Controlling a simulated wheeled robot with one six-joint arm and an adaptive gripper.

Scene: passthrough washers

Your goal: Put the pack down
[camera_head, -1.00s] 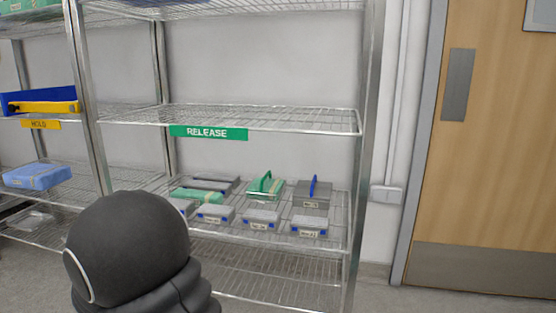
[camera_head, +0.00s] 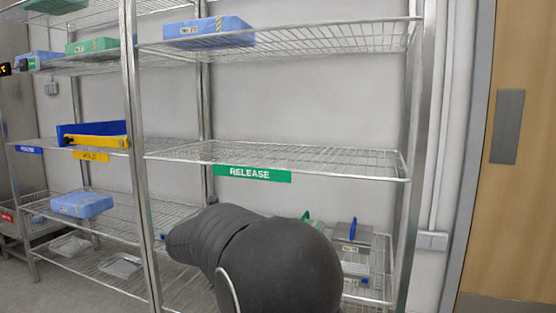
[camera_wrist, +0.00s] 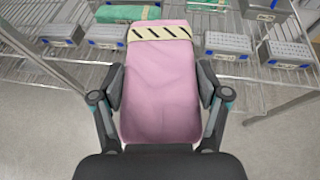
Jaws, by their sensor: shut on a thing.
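In the wrist view a pink pack (camera_wrist: 160,95) with a cream band with dark stripes near its far end is held between the two fingers of my gripper (camera_wrist: 160,88). The fingers press on its left and right sides. The pack is in front of and above a wire shelf (camera_wrist: 85,72) holding boxes. In the head view my arm blocks the gripper and the pack. A green RELEASE label (camera_head: 252,174) hangs on the front edge of a bare wire shelf (camera_head: 330,160) in the right rack.
Below, the lower shelf holds several grey boxes (camera_wrist: 228,42) and a green pack (camera_wrist: 128,13). A rack post (camera_wrist: 45,58) stands at the left of the wrist view. Blue packs (camera_head: 82,204) lie on other shelves. A wooden door (camera_head: 525,180) is at right.

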